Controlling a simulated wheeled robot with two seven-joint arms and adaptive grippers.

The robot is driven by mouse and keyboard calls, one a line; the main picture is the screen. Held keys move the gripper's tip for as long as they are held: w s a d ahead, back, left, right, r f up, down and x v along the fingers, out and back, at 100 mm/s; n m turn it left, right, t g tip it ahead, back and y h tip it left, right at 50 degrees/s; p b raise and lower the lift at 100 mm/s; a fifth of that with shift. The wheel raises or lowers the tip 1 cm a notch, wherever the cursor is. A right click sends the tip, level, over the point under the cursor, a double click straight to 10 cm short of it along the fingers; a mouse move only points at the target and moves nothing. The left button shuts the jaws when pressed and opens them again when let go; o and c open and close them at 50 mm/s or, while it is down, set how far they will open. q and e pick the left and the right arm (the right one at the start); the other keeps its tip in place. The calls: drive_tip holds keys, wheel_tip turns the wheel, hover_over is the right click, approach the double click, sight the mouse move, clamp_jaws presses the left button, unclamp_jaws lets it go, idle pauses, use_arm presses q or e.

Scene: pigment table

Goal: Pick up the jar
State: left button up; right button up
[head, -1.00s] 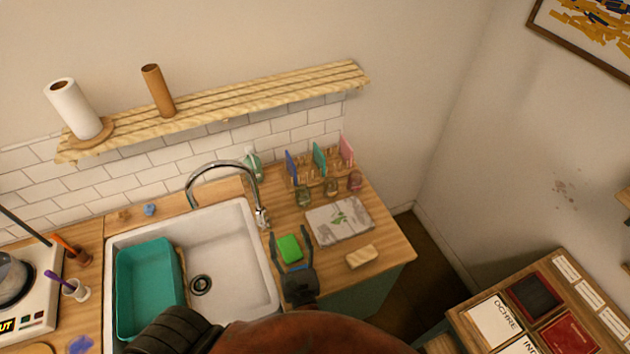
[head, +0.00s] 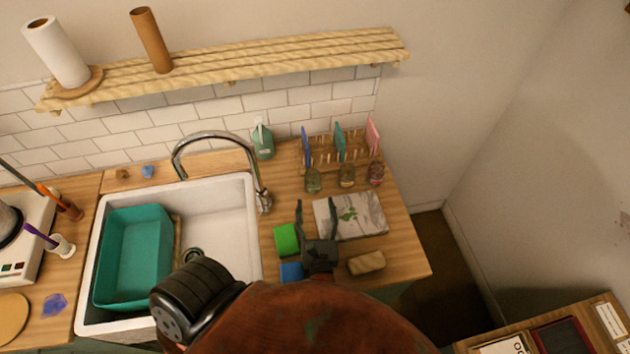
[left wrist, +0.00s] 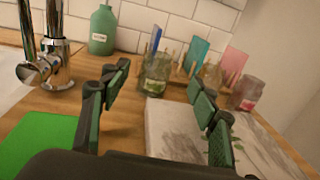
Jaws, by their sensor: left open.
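Three small glass jars stand in a row in front of the wooden rack: a greenish one (head: 313,181), a middle one (head: 347,177) and a pinkish one (head: 376,174). My left gripper (head: 316,203) is open and empty, over the left edge of the cloth, its fingers pointing at the greenish jar. In the left wrist view, the greenish jar (left wrist: 156,76) shows beyond the gap between the fingers, apart from them. The pinkish jar (left wrist: 246,94) shows to the right; the middle jar is partly hidden behind the right finger. My right gripper is not in view.
The wooden rack (head: 325,157) holds coloured upright pieces behind the jars. A green bottle (head: 263,141) and the faucet (head: 262,200) stand to the left. The grey-white cloth (head: 365,213), green sponge (head: 286,240), blue block (head: 291,271) and beige block (head: 366,263) lie nearby.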

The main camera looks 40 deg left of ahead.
sight(313, 181)
use_arm(q)
drive_tip(key=x, duration=0.4)
drive_tip(key=shift+w+a+r+p, duration=0.1)
drive_tip(key=shift+w+r+p, duration=0.1)
drive_tip(key=shift+p, duration=0.2)
drive_tip(key=shift+p+x, duration=0.5)
drive_tip(key=shift+x, duration=2.6)
drive_tip(key=shift+s+f, duration=0.1)
drive_tip(key=shift+f, duration=0.1)
drive_tip(key=shift+c, duration=0.7)
drive_tip(key=c, duration=1.2)
